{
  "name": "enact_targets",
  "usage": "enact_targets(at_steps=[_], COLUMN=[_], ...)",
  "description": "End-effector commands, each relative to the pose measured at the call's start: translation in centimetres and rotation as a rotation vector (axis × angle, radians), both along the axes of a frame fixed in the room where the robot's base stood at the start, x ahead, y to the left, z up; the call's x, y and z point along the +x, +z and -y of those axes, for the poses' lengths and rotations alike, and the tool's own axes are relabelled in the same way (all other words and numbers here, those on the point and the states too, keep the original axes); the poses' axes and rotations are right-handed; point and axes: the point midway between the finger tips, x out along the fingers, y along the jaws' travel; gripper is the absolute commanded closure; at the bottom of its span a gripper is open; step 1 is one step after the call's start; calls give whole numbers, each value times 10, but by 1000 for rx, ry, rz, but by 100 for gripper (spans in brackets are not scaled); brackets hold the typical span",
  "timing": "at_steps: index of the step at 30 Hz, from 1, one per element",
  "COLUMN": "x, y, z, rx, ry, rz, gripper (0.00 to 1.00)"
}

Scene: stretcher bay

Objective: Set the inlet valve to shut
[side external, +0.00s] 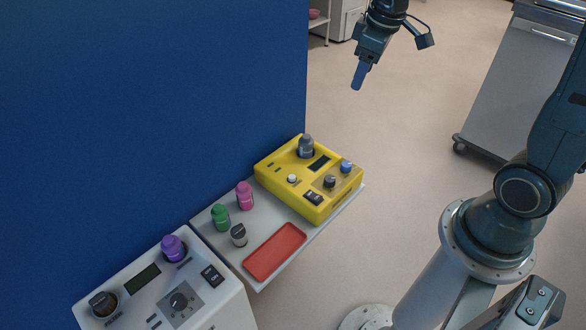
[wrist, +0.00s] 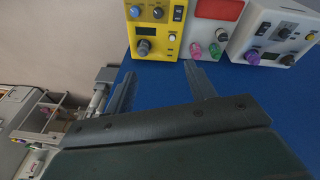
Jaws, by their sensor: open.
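No label marking the inlet valve is readable, so I cannot tell which control it is. The yellow unit (side external: 270,172) has a large grey knob (side external: 306,148), a blue knob (side external: 346,166), a small dark knob (side external: 330,181), a white button (side external: 292,179) and a black rocker switch (side external: 313,197). The white unit (side external: 225,308) has a purple knob (side external: 172,249), a black knob (side external: 103,304), a dial (side external: 179,301) and a rocker switch (side external: 213,275). My gripper (side external: 358,78) is high above and apart from both units. In the wrist view its fingers (wrist: 160,72) are spread and empty.
A blue wall (side external: 150,100) stands close behind. A metal cabinet (side external: 510,80) is at right; open floor lies between.

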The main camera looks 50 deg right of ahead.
Motion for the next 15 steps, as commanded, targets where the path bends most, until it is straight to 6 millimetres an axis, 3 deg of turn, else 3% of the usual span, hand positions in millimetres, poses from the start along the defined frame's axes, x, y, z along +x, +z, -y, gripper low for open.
enact_targets(at_steps=[15], x=[59], y=[-103], z=[60], rx=[0], ry=[134], rz=[-132], gripper=[45])
